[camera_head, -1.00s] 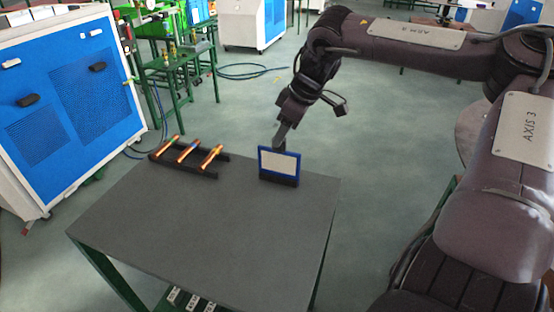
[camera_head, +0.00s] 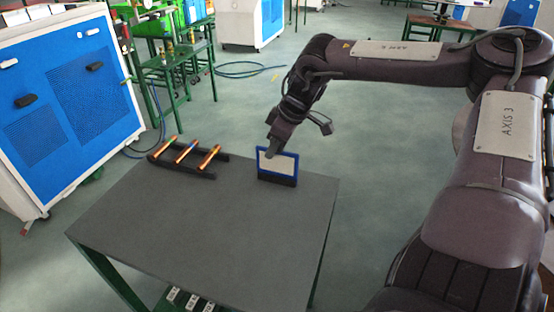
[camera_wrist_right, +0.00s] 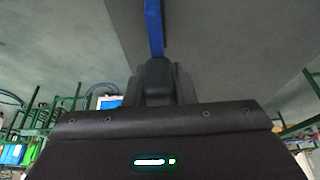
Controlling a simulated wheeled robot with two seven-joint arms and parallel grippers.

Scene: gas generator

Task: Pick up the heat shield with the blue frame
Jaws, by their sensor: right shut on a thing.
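The heat shield (camera_head: 278,165) is a pale panel in a blue frame. It stands upright in a dark holder (camera_head: 277,179) near the back right edge of the grey table. My right gripper (camera_head: 271,151) reaches down from behind and is shut on the shield's top edge. In the right wrist view, the blue frame (camera_wrist_right: 154,28) is seen edge-on and runs into the closed fingers (camera_wrist_right: 155,80). I cannot tell whether the shield still touches its holder. My left gripper is not in view.
A dark rack (camera_head: 190,165) with several copper-coloured rods lies at the back left of the table (camera_head: 200,230). The table's front is clear. A large blue-panelled cabinet (camera_head: 70,90) stands at the left. Green workbenches (camera_head: 170,70) stand behind.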

